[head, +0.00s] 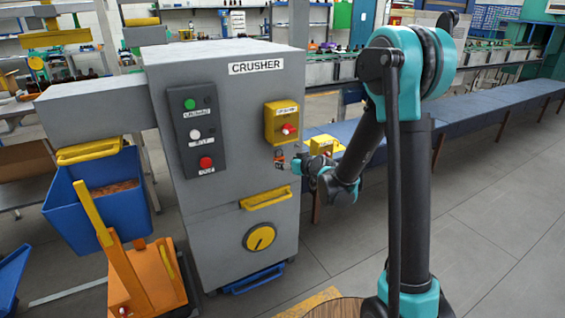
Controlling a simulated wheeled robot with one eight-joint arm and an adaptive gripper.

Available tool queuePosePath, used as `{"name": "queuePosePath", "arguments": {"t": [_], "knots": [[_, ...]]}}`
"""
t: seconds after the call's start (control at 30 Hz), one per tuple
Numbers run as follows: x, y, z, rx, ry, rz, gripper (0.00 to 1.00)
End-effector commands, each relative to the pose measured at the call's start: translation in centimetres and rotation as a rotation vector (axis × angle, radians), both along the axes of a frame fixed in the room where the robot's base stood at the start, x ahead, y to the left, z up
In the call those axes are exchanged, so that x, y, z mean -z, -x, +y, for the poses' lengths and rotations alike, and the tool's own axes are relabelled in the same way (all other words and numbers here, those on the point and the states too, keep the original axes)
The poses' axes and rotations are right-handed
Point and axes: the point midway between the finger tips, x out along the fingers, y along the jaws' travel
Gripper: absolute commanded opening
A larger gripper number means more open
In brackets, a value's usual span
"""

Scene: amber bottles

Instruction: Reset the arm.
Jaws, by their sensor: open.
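My arm rises at the right of the head view, bends at the top and reaches down and left. Its end, my gripper (298,166), is small in the picture, at the right edge of the grey crusher cabinet (225,120). The gripper is open, and I see nothing held in it. Its fingertips are too small to make out clearly, and I cannot tell whether they touch the cabinet. A yellow box with a red button (284,122) is on the cabinet front, just above the gripper.
A control panel (196,130) and yellow handle (265,199) are on the cabinet. A blue bin (97,200) and orange cart (148,280) stand left. A long blue bench (465,107) runs behind my arm. The grey floor (500,215) at right is clear.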

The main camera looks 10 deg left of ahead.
Motion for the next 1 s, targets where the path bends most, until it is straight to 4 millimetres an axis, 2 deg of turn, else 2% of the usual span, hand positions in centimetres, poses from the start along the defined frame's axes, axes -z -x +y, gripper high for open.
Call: {"name": "queuePosePath", "arguments": {"t": [0.13, 0.43, 0.57, 0.77, 1.0], "knots": [[-0.9, 1.7, -1.2, 0.001, 0.000, 0.000, 0.62], [-1.5, 3.5, -2.5, 0.003, 0.005, 0.012, 0.62], [-1.4, 5.6, -4.6, 0.020, 0.024, 0.074, 0.62], [-0.1, 11.7, -10.1, 0.094, 0.081, 0.255, 0.62], [2.7, 20.7, -17.3, 0.251, 0.152, 0.492, 0.62]]}}
